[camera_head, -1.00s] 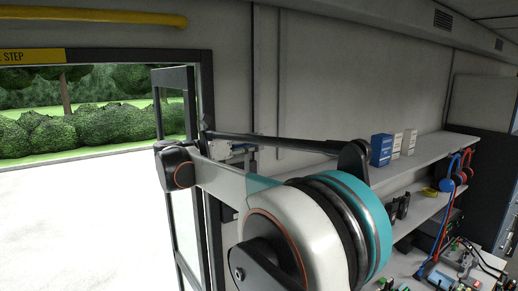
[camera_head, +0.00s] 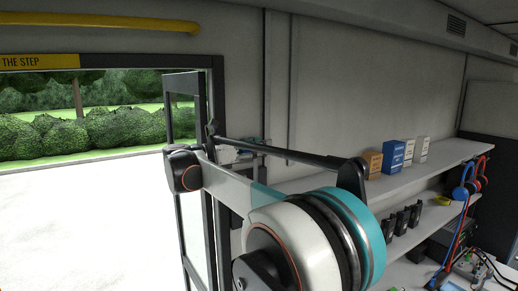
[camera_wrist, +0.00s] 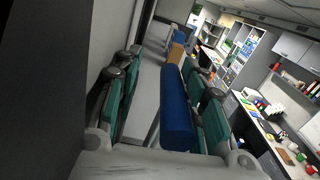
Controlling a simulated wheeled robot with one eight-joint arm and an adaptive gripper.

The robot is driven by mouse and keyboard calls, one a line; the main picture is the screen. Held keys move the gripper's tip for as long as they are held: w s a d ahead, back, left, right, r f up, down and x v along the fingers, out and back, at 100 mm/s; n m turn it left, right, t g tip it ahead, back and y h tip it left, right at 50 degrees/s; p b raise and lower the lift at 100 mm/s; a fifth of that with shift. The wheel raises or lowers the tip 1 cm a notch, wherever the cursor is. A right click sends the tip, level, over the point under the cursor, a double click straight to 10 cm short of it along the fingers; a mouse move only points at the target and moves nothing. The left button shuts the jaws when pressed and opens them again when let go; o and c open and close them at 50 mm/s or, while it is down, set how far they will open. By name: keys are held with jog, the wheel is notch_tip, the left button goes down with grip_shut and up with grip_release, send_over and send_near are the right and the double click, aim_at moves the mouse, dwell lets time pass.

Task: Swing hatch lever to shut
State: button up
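In the wrist view, my gripper (camera_wrist: 160,105) is open, with teal pads on its two fingers. A blue cylindrical grip (camera_wrist: 176,112), which looks like the hatch lever's handle, lies between the fingers. It is close to the right finger, with a clear gap to the left one; I cannot tell whether it touches the right finger. A thin metal rod shows beside its lower end. In the head view, my gripper (camera_head: 246,147) is small beside the open doorway and partly hidden by my arm. The lever cannot be made out there, and no hatch panel is clearly visible.
A shelf (camera_head: 440,160) on the right wall holds an orange box (camera_head: 372,165), a blue box (camera_head: 393,157) and white boxes. A cluttered worktop (camera_wrist: 285,155) lies right in the wrist view.

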jog(key=shift+s+d+r, duration=0.15)
jog(key=shift+s, duration=0.15)
jog(key=shift+a, duration=0.2)
jog(key=v, duration=1.1)
jog(key=shift+s+a, duration=0.2)
jog(key=shift+s, duration=0.1)
